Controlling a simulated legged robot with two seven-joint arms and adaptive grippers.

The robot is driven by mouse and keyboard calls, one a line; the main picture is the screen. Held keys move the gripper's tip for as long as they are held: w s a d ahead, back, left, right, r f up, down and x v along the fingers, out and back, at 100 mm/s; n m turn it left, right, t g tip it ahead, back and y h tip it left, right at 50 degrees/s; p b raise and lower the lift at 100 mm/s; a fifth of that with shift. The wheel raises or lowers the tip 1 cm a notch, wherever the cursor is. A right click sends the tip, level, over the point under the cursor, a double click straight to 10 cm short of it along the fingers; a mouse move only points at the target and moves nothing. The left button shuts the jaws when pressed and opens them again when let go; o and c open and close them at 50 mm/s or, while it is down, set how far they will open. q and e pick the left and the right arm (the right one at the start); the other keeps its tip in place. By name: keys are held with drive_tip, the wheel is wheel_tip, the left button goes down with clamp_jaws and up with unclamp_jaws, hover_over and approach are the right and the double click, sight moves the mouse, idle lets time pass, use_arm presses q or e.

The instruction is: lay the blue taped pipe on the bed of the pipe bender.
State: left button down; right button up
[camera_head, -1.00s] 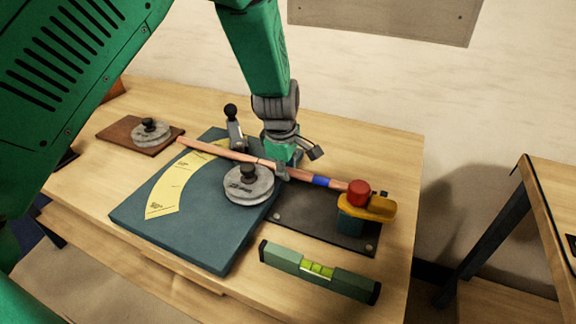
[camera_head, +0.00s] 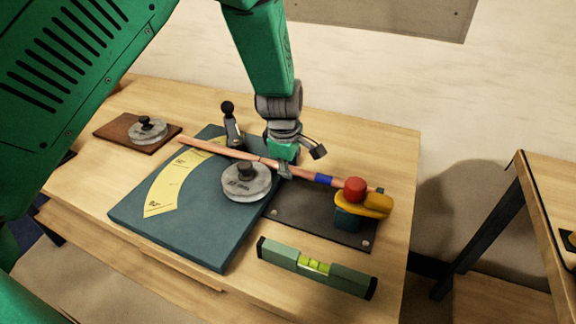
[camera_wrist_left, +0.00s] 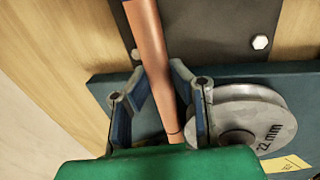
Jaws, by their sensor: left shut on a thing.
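The copper pipe with the blue tape (camera_head: 323,180) runs from the upper left to the clamp at right, across the pipe bender (camera_head: 190,240). The bender has a teal bed with a yellow angle scale and a round "22 mm" wheel (camera_head: 247,182). The pipe passes just behind the wheel; I cannot tell whether it touches the bed. My left gripper (camera_head: 286,168) is shut on the pipe near its middle, left of the tape. The left wrist view shows the fingers (camera_wrist_left: 158,85) on both sides of the copper pipe (camera_wrist_left: 149,40). My right gripper is not in view.
A red-knobbed yellow clamp (camera_head: 376,205) stands on the dark plate (camera_head: 310,215), by the pipe's right end. A black-knobbed lever (camera_head: 232,125) stands behind the wheel. A green spirit level (camera_head: 315,267) lies in front. A brown board with a grey wheel (camera_head: 148,128) is at left.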

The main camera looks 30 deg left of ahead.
use_arm(q)
drive_tip(key=shift+d, duration=0.2)
drive_tip(key=c, duration=1.1)
unclamp_jaws()
drive_tip(key=shift+o, duration=0.2)
drive_tip(key=p+v, duration=0.3)
drive_tip(key=w+p+v, duration=0.1)
drive_tip(key=p+v, duration=0.3)
drive_tip(key=shift+w+r, duration=0.15)
drive_tip(key=shift+w, duration=0.1)
drive_tip(key=shift+a, duration=0.1)
